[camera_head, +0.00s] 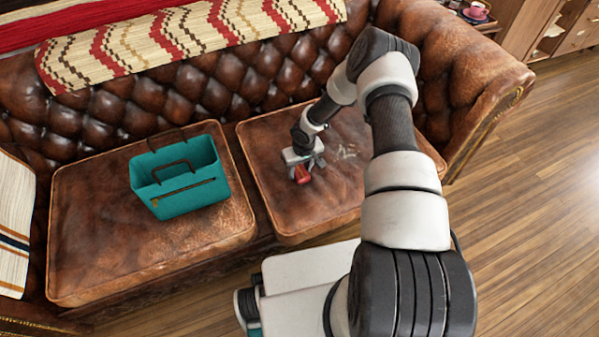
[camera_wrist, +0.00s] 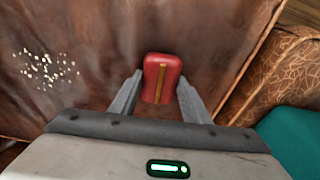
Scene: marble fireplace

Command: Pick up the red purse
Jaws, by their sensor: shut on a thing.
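The red purse (camera_wrist: 161,78) shows in the wrist view, a small red block shape with a gold-brown stripe down its middle. My gripper (camera_wrist: 158,95) has a finger on each side of it and is shut on it. In the head view the purse (camera_head: 302,175) is a small red patch beneath my gripper (camera_head: 305,167), at the right seat cushion of the brown leather sofa. Part of the purse is hidden by the gripper there. I cannot tell whether it touches the cushion.
A teal handbag (camera_head: 182,180) with dark handles stands on the left cushion (camera_head: 90,235). It also shows at the lower right of the wrist view (camera_wrist: 290,140). A patterned blanket (camera_head: 150,45) lies over the backrest.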

